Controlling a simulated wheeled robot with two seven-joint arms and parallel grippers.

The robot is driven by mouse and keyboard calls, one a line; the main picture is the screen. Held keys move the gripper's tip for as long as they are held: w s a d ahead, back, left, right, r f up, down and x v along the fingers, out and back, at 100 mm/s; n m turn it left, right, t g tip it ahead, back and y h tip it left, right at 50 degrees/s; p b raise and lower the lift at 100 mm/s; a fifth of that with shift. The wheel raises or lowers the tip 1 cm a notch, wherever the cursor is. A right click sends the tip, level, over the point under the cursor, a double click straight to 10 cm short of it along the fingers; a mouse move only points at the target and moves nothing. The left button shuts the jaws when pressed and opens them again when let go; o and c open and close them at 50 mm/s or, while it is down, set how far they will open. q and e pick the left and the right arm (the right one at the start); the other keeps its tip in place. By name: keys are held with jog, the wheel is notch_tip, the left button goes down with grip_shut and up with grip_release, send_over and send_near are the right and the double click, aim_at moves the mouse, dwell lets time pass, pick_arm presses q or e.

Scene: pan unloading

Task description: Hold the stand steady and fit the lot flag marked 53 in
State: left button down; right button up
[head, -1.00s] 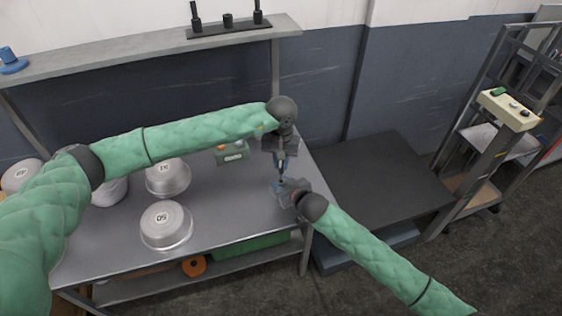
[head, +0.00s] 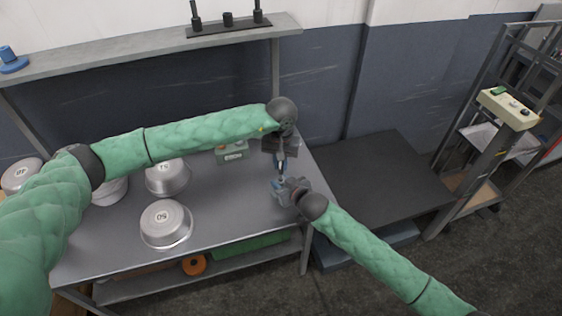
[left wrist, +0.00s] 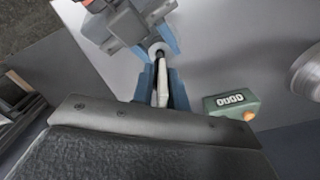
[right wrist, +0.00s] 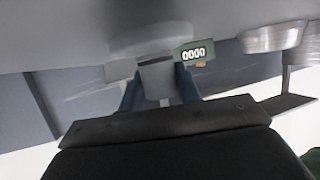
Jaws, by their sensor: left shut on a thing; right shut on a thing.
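My left gripper (head: 281,167) is above the table's right end, pointing down, shut on a thin pale piece, the lot flag (left wrist: 162,86). Its number is not readable. My right gripper (head: 279,187) is just below it, shut on a small grey piece, the stand (right wrist: 156,80). In the left wrist view a dark rod end at the flag's lower tip meets a pale round part of the stand (left wrist: 157,50) between the right gripper's blue fingers. I cannot tell whether the rod is inside it or only over it.
The table (head: 235,205) holds upturned metal pans, one marked 50 (head: 166,222), and a green counter box (head: 232,150) reading 0000, behind the grippers. A dark platform (head: 375,190) is to the right. A shelf (head: 150,48) runs behind.

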aim_at(281, 172)
pick_arm(q)
jog(key=shift+f, duration=1.6)
dwell(1.3)
jog(key=c, duration=1.3)
grip_release()
notch_tip(281, 172, up, 12)
pick_arm(e)
jog(key=o, duration=1.1)
jog(key=shift+o, duration=0.2)
